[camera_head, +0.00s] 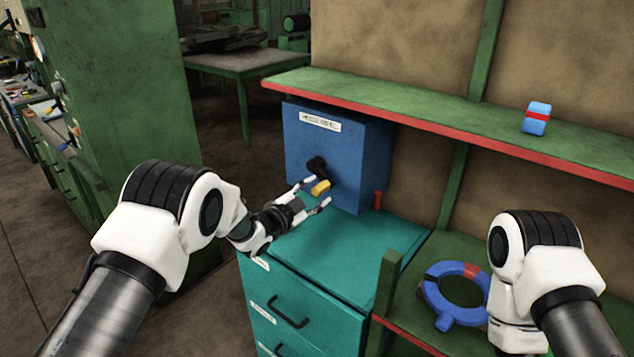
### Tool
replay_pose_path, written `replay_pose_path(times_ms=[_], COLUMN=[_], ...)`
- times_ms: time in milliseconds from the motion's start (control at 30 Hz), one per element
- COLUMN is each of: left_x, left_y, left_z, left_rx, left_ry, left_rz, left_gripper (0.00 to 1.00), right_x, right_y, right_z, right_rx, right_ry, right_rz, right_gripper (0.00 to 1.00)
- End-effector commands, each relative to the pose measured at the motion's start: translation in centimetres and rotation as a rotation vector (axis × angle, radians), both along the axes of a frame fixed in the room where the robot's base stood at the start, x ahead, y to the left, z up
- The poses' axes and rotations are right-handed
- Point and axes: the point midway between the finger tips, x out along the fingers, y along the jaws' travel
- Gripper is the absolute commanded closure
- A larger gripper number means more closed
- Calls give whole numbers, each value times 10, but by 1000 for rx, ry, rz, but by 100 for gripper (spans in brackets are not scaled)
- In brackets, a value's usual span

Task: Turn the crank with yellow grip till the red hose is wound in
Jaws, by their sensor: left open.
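A blue box (362,150) with a white label stands on the teal cabinet, under the shelf. On its front is a crank with a black hub (316,165) and a yellow grip (321,187). A short red piece (377,200), which looks like the end of the red hose, shows at the box's lower right side. My left gripper (317,193) is open, its two fingers on either side of the yellow grip. I cannot tell whether they touch it. My right arm is at the right; its gripper does not show.
The teal cabinet top (340,262) is clear in front of the box. A green shelf (420,108) with a red edge runs above, bearing a blue and red block (536,118). A blue ring with a red part (436,298) lies beside my right arm.

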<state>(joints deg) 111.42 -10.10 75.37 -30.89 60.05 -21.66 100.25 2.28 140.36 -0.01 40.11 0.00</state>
Motion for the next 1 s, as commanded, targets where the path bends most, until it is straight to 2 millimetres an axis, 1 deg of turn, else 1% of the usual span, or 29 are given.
replay_pose_path(times_ms=[33, 133, 400, 433, 467, 500, 567, 833, 933, 1000], left_x=[6, 14, 17, 17, 17, 17, 17, 18, 21, 25], left_y=[-4, -9, -11, -11, -11, -11, -11, -11, -11, -11], left_z=[2, 1, 0, 0, 0, 0, 0, -1, -4, -7], left_rx=[0, 0, 0, 0, 0, 0, 0, 4, 15, 29], left_ry=[0, 0, 0, 0, 0, 0, 0, -3, -11, -23], left_rz=[0, 1, 1, 1, 1, 1, 1, 1, 1, 1], left_gripper=[46, 46, 46, 53, 64, 78, 99, 100, 100, 100], right_x=[0, 0, 0, 0, 0, 0, 0, 0, 0, 0], right_y=[0, 0, 0, 0, 0, 0, 0, 0, 0, 0], right_z=[4, 6, 6, 6, 6, 6, 6, 3, -4, -12], right_rx=[0, 0, 0, 0, 0, 0, 0, 0, 0, 0], right_ry=[0, 0, 0, 0, 0, 0, 0, 0, 0, 0], right_rz=[0, 0, 0, 0, 0, 0, 0, 0, 0, 0], right_gripper=[100, 100, 100, 100, 100, 100, 100, 100, 100, 100])
